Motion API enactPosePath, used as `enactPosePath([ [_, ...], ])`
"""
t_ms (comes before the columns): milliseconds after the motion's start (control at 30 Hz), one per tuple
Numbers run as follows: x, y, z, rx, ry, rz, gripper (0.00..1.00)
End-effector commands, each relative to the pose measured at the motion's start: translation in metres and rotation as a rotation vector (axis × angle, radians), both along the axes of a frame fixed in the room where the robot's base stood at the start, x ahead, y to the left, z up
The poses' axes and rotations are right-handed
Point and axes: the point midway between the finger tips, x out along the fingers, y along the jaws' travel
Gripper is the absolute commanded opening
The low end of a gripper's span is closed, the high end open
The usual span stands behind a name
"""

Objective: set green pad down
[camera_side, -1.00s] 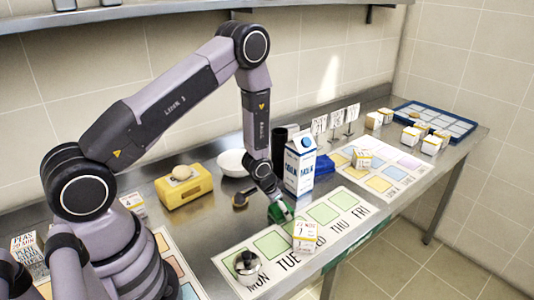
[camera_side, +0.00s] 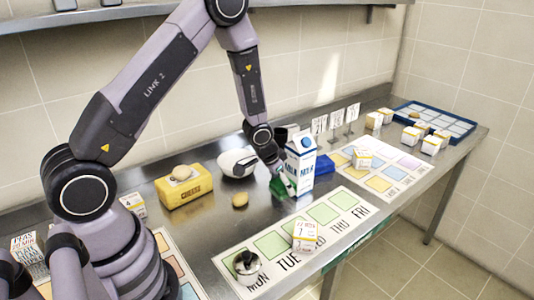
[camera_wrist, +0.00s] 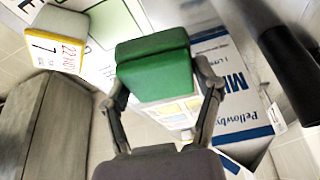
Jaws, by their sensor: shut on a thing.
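The green pad (camera_wrist: 155,75) is a small block with a darker green top, held between the two fingers of my gripper (camera_wrist: 165,90). In the side view the green pad (camera_side: 278,187) shows low over the steel table, beside the milk carton's lower left. My gripper (camera_side: 284,182) is shut on it. I cannot tell whether the pad touches the table. The milk carton (camera_side: 300,163), white and blue, stands very close to the right finger; its printed side (camera_wrist: 235,95) fills the right of the wrist view. Contact between them is unclear.
The weekday mat (camera_side: 325,225) lies in front with a small date box (camera_side: 305,236) and a metal domed object (camera_side: 246,263). A blue block (camera_side: 324,166) is right of the carton.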

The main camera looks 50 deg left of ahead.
Motion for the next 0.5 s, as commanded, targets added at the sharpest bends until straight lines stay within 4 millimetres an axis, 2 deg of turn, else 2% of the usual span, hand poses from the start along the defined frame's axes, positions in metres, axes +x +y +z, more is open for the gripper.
enactPosePath([
  [100, 0.020, -0.020, 0.018, -0.002, -0.004, 0.015, 0.40],
  [300, 0.053, -0.059, 0.038, 0.001, -0.003, 0.081, 0.40],
  [400, 0.064, -0.066, 0.040, 0.004, -0.004, 0.102, 0.40],
  [500, 0.078, -0.069, 0.034, 0.002, -0.003, 0.110, 0.40],
])
